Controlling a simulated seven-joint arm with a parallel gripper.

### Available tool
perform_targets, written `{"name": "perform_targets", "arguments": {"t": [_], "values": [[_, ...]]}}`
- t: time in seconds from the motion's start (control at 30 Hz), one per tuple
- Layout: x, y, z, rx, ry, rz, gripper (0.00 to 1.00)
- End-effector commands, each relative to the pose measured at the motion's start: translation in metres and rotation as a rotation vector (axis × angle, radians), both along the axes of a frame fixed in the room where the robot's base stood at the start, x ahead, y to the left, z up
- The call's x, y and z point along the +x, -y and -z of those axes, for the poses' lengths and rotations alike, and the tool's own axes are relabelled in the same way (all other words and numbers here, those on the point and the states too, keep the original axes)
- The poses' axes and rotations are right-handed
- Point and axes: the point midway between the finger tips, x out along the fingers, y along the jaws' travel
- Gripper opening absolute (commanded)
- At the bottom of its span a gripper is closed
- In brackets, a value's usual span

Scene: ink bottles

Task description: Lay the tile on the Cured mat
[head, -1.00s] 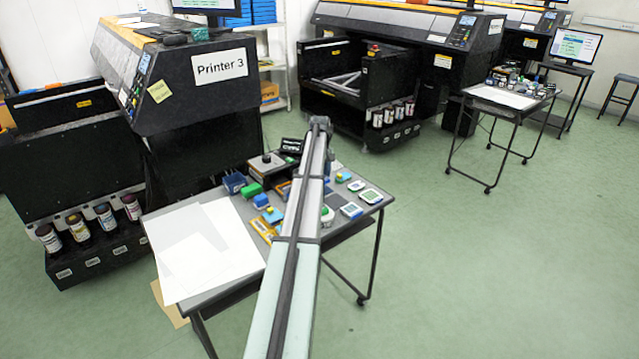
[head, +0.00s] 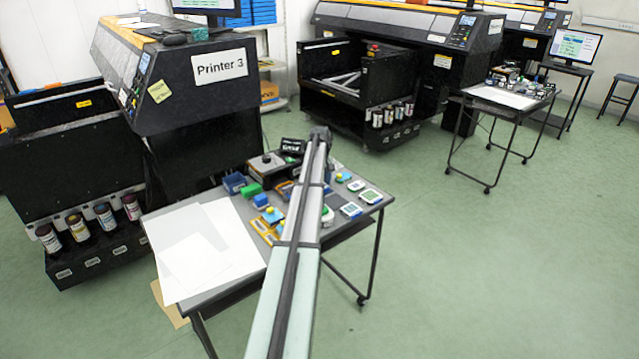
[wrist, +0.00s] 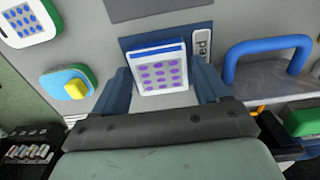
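In the wrist view, a white tile (wrist: 159,72) with purple dots and a blue edge sits between the two blue fingers of my gripper (wrist: 164,78). The fingers are against its sides, and the gripper looks shut on it. A dark blue mat (wrist: 132,42) shows behind the tile, partly covered by it. A white label (wrist: 202,45) at the mat's right ends in "ed"; the rest is hidden. I cannot tell whether the tile touches the mat. In the head view my arm hides the fingers and the tile.
A blue handle (wrist: 268,50) rises close to the right of the fingers, with a green block (wrist: 303,118) beyond it. A blue-green item with a yellow knob (wrist: 76,89) and another dotted tile (wrist: 28,22) lie left. White sheets (head: 205,250) cover the table's left part.

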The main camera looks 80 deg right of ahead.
Motion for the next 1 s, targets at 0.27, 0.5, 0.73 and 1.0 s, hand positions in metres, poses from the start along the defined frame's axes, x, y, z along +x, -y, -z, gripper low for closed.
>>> {"name": "perform_targets", "arguments": {"t": [0.27, 0.5, 0.73, 1.0], "values": [[0.000, 0.000, -0.006, 0.000, 0.000, 0.000, 0.74], [0.000, 0.001, -0.043, -0.001, 0.000, 0.000, 0.74], [0.000, 0.001, -0.086, -0.002, 0.001, 0.000, 0.74], [0.000, 0.000, -0.117, 0.000, 0.000, 0.000, 0.74]]}}
